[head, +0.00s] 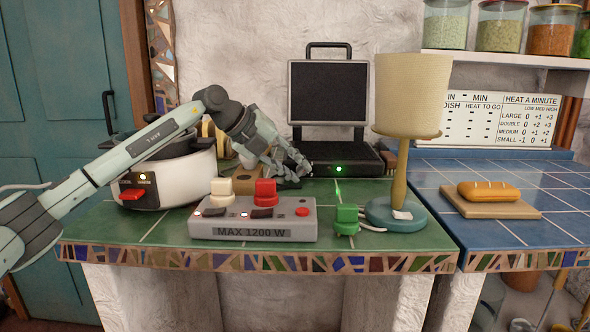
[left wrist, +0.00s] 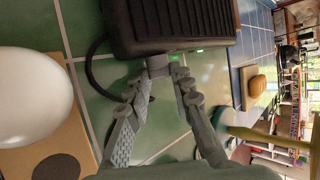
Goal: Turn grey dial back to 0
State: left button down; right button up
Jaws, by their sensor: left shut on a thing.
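The grey dial (left wrist: 157,65) sticks out from the front of a black grill (left wrist: 172,22) in the left wrist view. My left gripper (left wrist: 165,74) has its fingers on either side of the dial and is shut on it. In the head view my left gripper (head: 296,170) reaches the front left of the grill (head: 330,92), whose lid stands open. There the dial is hidden by my fingers. A green light (head: 339,169) glows on the grill's front. The dial's markings and setting cannot be read. My right gripper is in neither view.
A white cooker (head: 185,178) stands left, under my arm. A grey power strip (head: 290,220) with white and red plugs lies in front. A green plug (head: 346,220) and a lamp (head: 412,95) stand right of it. Bread (head: 488,190) lies on a board at the far right.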

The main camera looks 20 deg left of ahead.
pick_arm(q)
jog(key=c, duration=1.3)
grip_release()
jog(key=shift+v, duration=4.05)
jog(key=shift+c, duration=0.5)
